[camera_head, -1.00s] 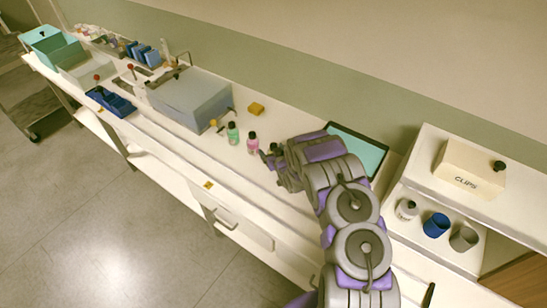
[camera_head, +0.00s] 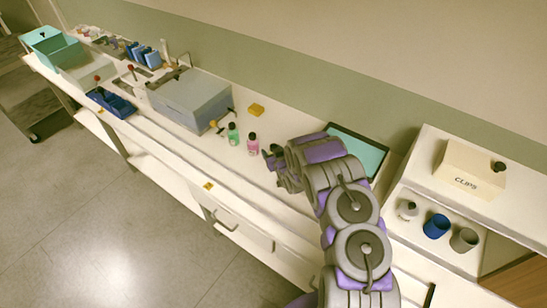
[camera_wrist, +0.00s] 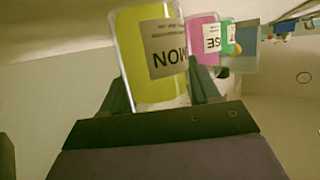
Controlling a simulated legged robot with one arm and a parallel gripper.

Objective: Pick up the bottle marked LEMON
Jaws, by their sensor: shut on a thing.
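In the wrist view my gripper (camera_wrist: 160,98) is shut on a yellow bottle (camera_wrist: 138,28), the lemon bottle. Its label shows the letters "MON" upside down, and the rest of the label is turned out of sight. In the head view my gripper (camera_head: 273,160) is at the counter's middle, right of the pink bottle (camera_head: 252,145). There my arm mostly hides the yellow bottle. The pink bottle also shows in the wrist view (camera_wrist: 203,33), its label ending in "SE". A green bottle (camera_head: 233,134) stands left of the pink one.
A grey box (camera_head: 190,102) stands behind and left of the bottles. A yellow block (camera_head: 257,109) lies behind them. A tablet (camera_head: 358,150) lies behind my arm. A shelf with a CLIPS box (camera_head: 468,172) and cups stands at the right.

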